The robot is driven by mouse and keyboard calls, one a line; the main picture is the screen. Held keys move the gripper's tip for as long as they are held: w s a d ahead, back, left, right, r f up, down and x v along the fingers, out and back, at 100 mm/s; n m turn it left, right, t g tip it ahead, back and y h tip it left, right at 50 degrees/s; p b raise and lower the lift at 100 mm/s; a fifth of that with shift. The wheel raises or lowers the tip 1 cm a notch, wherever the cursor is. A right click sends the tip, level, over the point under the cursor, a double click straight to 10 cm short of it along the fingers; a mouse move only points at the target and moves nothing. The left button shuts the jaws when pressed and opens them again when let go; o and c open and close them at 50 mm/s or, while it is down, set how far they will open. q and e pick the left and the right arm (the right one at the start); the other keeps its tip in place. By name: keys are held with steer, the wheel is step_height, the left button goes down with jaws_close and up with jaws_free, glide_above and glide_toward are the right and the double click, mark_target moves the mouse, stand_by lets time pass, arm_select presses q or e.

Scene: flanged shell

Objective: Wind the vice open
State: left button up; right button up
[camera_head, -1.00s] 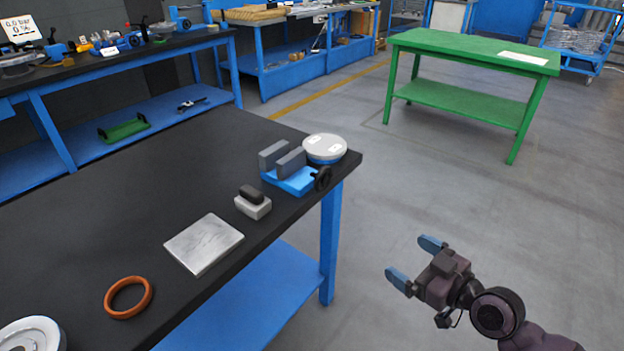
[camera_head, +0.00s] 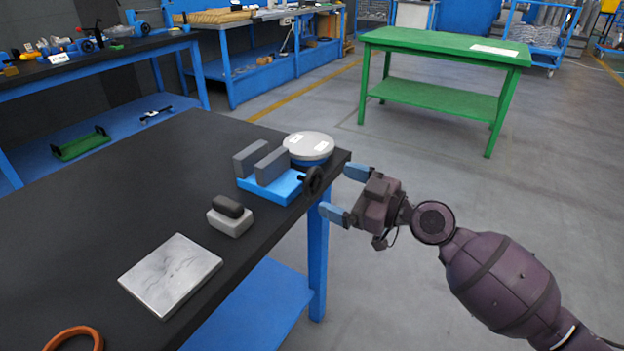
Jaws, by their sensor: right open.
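The vice (camera_head: 272,186) has a blue base and two grey upright jaws with a gap between them. It sits near the right corner of the dark bench top. Its black handwheel (camera_head: 313,181) faces right, at the bench edge. My right gripper (camera_head: 345,191) is open and empty, just right of the handwheel, its two blue fingers spread and pointing left towards it. The fingers look apart from the wheel, though depth is hard to tell. My left gripper is not in view.
A round grey-lidded item (camera_head: 309,147) stands close behind the vice. A grey block with a dark top (camera_head: 230,216), a metal plate (camera_head: 171,274) and an orange ring (camera_head: 74,338) lie on the bench (camera_head: 120,195). A green table (camera_head: 445,45) stands farther off; the floor between is clear.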

mark_target(317, 181)
steer(key=x, duration=0.6)
steer(key=shift+w+a, duration=0.1)
steer(key=shift+a, duration=0.1)
steer(key=c, duration=0.9)
steer(key=shift+f, duration=0.1)
steer(key=m, duration=0.2)
steer(key=shift+m, duration=0.4)
steer(key=shift+w+d+m, duration=0.1)
steer(key=shift+m, duration=1.9)
